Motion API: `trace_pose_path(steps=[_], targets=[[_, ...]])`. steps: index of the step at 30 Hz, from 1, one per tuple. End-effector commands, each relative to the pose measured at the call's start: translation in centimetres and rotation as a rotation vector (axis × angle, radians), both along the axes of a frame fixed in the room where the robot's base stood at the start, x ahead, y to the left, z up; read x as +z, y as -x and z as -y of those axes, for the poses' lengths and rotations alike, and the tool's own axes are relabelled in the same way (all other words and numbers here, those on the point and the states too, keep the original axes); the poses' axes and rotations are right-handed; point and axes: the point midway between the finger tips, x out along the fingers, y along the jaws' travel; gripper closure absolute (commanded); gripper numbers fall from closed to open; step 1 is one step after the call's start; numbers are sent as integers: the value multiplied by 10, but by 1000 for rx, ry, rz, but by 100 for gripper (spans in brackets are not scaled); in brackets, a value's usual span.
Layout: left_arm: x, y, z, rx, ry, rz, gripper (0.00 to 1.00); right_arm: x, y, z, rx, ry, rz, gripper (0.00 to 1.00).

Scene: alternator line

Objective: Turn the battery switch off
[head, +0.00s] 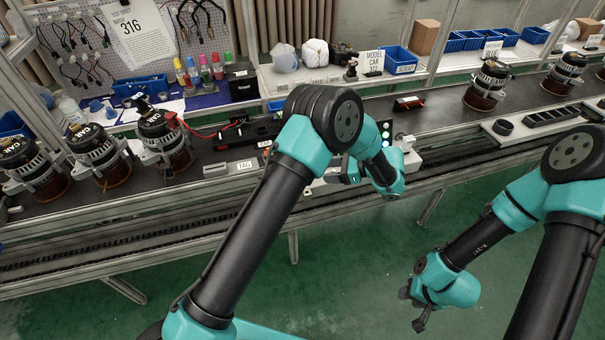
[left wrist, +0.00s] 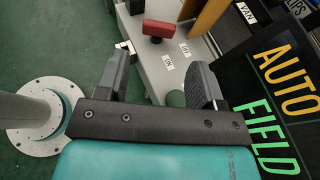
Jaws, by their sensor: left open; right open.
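The battery switch, a red bar-shaped handle (left wrist: 159,29), stands on a grey box (left wrist: 150,68) in the left wrist view. Two small white labels (left wrist: 168,64) lie beside it, too small to read surely. The handle lies nearly crosswise in that view. My left gripper (left wrist: 160,82) is open, with its fingers spread over the box and the handle beyond the fingertips, untouched. In the head view my left gripper (head: 346,172) is at the front of the line, and my arm hides the switch. My right gripper (head: 412,308) is open and empty above the green floor.
A dark panel with AUTO and FIELD lettering (left wrist: 285,85) stands right of the left gripper. A green round button (left wrist: 175,98) sits between the fingers. Alternators (head: 165,140) stand on the conveyor at left, others (head: 487,85) at right. The floor (head: 340,260) in front is clear.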

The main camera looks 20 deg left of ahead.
Motion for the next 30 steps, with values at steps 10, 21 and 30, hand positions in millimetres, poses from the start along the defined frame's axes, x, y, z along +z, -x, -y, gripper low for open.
trace_pose_path(steps=[10, 21, 30], targets=[[-23, 3, -56, 2, 1, -2, 38, 0, 0, 0, 0, 0, 0, 57], [-40, 5, -94, 1, 1, -1, 38, 0, 0, 0, 0, 0, 0, 57], [-40, 5, -96, 0, 1, -1, 38, 0, 0, 0, 0, 0, 0, 57]])
